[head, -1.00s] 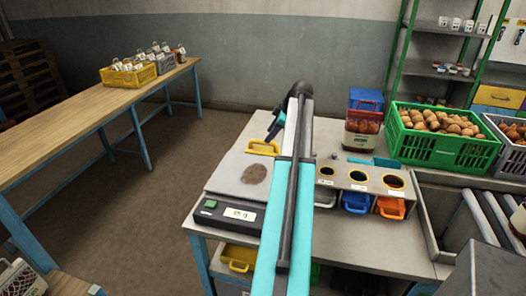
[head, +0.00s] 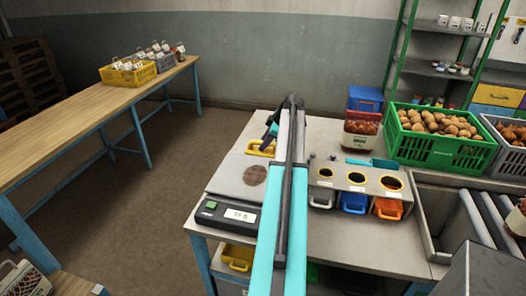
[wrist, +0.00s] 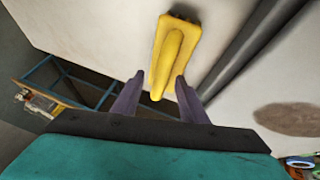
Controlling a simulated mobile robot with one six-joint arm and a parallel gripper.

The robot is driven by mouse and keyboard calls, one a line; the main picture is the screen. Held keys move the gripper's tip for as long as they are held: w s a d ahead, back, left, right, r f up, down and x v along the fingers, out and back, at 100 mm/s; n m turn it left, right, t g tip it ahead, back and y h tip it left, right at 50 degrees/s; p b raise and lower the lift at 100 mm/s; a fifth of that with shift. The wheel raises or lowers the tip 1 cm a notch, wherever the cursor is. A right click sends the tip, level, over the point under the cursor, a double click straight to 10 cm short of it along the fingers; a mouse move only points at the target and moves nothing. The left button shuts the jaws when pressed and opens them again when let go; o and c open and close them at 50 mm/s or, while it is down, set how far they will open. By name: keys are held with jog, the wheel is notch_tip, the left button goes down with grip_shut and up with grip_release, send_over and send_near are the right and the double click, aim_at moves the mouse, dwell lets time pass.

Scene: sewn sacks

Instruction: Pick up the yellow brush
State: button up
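The yellow brush (head: 259,149) lies at the back of the pale plate of the scale (head: 226,180). In the wrist view the yellow brush (wrist: 171,55) is upper centre, its narrow handle pointing down toward my gripper. My gripper (wrist: 159,88) is open, with one purple finger on each side of the handle's near end. I cannot tell whether either finger touches it. In the head view my gripper (head: 267,140) is right at the brush and partly covers it.
A brown powder patch (head: 255,175) lies on the plate in front of the brush. To the right stand a holder with three round openings (head: 340,178), a jar with a red-brown filling (head: 361,127) and a green crate (head: 430,152). A dark bar (wrist: 245,50) runs beside the brush in the wrist view.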

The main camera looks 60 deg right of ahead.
dwell(0.5)
grip_shut()
jog(key=shift+r, duration=0.15)
notch_tip(320, 180, up, 10)
jog(key=b, duration=0.3)
dwell(0.6)
dwell(0.4)
